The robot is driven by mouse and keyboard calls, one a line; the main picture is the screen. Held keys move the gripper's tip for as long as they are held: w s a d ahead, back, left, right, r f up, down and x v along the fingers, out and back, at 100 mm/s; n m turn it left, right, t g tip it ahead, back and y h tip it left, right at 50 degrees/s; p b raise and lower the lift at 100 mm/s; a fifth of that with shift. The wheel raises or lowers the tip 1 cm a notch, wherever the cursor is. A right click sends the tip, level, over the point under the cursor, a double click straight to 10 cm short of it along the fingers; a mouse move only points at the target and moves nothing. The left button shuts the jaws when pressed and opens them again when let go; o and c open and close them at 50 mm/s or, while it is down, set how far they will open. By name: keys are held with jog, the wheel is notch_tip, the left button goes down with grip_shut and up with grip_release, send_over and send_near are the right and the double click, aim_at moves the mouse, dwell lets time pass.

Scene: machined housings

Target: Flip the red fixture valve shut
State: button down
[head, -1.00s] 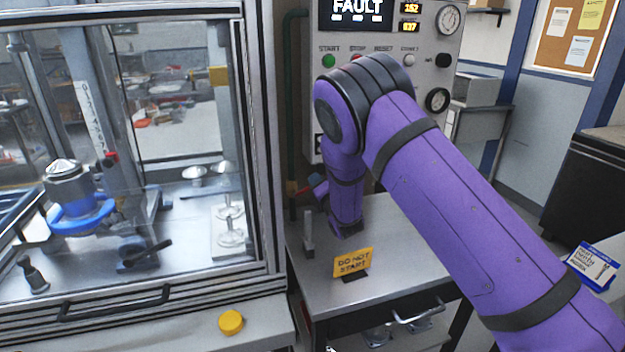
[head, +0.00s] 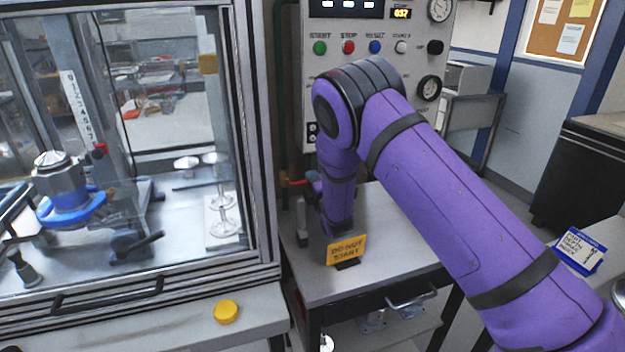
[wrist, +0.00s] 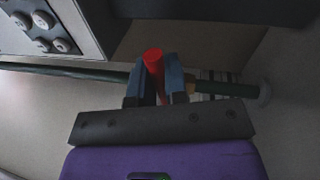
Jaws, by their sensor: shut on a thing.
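The red valve handle (wrist: 153,58) is in the wrist view, between the two blue-grey fingers of my gripper (wrist: 155,82). The gripper is shut on it, and the handle's rounded end sticks out past the fingertips. A dark green pipe (wrist: 60,69) runs across behind the fingers, with a brass-coloured fitting (wrist: 205,87) on its right part. In the head view a small bit of the red handle (head: 298,183) shows left of my wrist, beside the upright pipe. My arm hides most of the valve there, so its angle is hard to tell.
The control panel (head: 408,95) with buttons and gauges stands behind my arm. A yellow "DO NOT START" sign (head: 346,250) stands on the steel table (head: 305,283) under my wrist. A glazed machine enclosure (head: 262,150) is close on the left.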

jog(key=c, duration=1.2)
grip_release()
jog(key=shift+o, duration=0.2)
jog(key=shift+r, duration=0.15)
jog(key=shift+r, duration=0.35)
notch_tip(320, 180, up, 3)
jog(key=shift+f, duration=0.15)
jog(key=s+d+r, duration=0.1)
jog(key=s+d, duration=0.2)
jog(key=s, duration=1.2)
jog(key=shift+s+d+r, duration=0.15)
jog(key=shift+s+d, duration=0.05)
jog(key=shift+s, duration=0.15)
